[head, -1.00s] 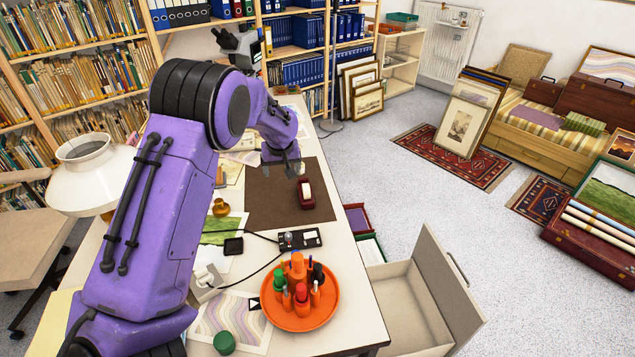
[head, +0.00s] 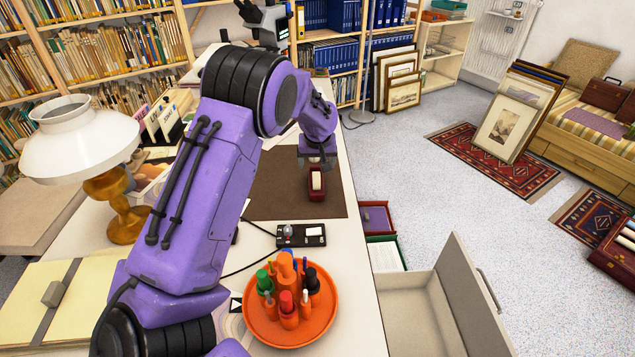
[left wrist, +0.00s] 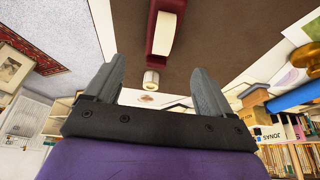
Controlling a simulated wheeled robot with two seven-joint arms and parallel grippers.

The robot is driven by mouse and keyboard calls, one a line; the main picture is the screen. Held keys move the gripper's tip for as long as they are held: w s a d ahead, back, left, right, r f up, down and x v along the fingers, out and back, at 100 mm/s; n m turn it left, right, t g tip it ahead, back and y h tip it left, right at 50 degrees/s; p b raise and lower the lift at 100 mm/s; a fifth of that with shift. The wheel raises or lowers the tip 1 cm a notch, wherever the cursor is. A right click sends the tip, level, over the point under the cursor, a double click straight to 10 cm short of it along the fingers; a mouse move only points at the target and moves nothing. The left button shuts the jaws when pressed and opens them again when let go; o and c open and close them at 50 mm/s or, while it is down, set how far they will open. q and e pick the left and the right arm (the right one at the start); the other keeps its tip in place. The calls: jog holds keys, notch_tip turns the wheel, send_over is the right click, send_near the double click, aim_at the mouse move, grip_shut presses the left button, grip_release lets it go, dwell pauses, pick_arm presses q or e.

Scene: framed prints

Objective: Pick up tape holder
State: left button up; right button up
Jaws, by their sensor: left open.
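The tape holder (head: 316,186) is a small dark red block with a pale roll or strip on top. It stands on the brown desk mat (head: 270,192). In the left wrist view the tape holder (left wrist: 153,35) is at the top centre, beyond the fingertips. My left gripper (head: 317,164) is just behind and above it in the head view. The left wrist view shows the left gripper (left wrist: 155,78) with its two grey fingers wide apart and nothing held between them. My right gripper is in neither view.
An orange tray (head: 290,335) with pens and markers stands at the near desk edge. A small black device (head: 302,236) lies between it and the mat. An open drawer (head: 425,310) sticks out at right. A lamp (head: 85,145) stands at left.

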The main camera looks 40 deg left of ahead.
aim_at(316, 178)
pick_arm(q)
jog(key=p+x, duration=0.1)
jog(key=x, duration=1)
jog(key=shift+r, duration=0.15)
jog(key=c, duration=1.5)
